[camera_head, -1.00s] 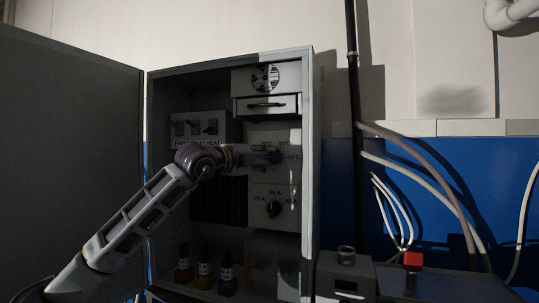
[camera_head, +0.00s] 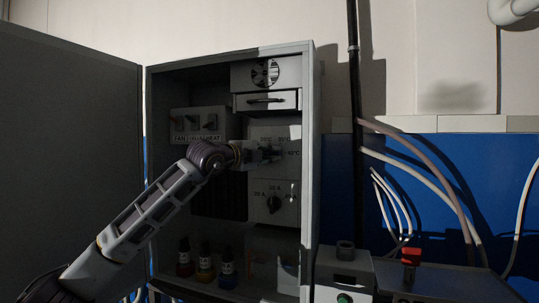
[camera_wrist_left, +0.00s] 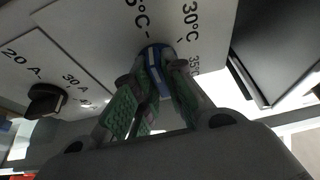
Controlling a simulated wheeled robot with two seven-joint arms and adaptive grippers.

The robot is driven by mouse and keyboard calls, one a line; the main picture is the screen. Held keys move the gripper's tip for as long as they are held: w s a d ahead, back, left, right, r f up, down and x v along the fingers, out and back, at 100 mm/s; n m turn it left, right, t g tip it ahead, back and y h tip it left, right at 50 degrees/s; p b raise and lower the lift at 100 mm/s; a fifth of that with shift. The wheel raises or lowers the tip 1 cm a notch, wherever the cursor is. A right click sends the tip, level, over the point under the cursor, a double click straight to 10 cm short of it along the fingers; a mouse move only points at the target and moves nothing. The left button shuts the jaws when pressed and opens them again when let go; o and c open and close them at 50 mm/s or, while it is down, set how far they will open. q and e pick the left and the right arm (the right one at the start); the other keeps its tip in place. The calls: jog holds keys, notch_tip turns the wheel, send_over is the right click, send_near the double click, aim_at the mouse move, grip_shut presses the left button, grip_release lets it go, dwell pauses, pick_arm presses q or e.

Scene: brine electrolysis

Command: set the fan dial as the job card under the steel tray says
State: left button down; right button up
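The blue dial (camera_wrist_left: 153,52) with temperature marks sits on a pale panel (camera_head: 287,138) inside the open cabinet. My left gripper (camera_head: 270,152) reaches into the cabinet and covers most of the dial in the head view. In the left wrist view its green-padded fingertips (camera_wrist_left: 153,82) lie on both sides of the dial with little gap, and it looks shut on it. A white line shows on the dial, but I cannot read its setting exactly. 25, 30 and 35 °C marks surround it. No steel tray or job card can be made out. My right gripper is out of view.
A black dial (camera_head: 273,204) with ampere marks is just below. Labelled switches (camera_head: 194,123) stand to the left, a handled drawer (camera_head: 266,101) above, and several small bottles (camera_head: 205,267) on the cabinet floor. The cabinet door (camera_head: 70,150) stands open at left.

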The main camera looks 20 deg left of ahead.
pick_arm(q)
jog(key=shift+m, duration=0.4)
jog(key=m+g+y, duration=0.1)
jog(key=m, duration=0.2)
jog(key=shift+d, duration=0.1)
jog(key=m+g+y, duration=0.1)
jog(key=m, duration=0.2)
jog(key=shift+r+m+y, duration=0.1)
jog(key=shift+m+y, duration=0.2)
jog(key=shift+y, duration=0.1)
jog(key=m+y, duration=0.2)
jog(key=m, duration=0.1)
jog(key=shift+d+g, duration=0.15)
jog(key=shift+g, duration=0.25)
jog(key=shift+m+y, duration=0.7)
jog(key=shift+m, duration=0.3)
jog(key=shift+d+m+y, duration=0.1)
jog(key=shift+m+y, duration=0.5)
jog(key=shift+m, duration=0.4)
jog(key=m+y+b, duration=0.2)
jog(key=m, duration=0.1)
jog(key=shift+d, duration=0.1)
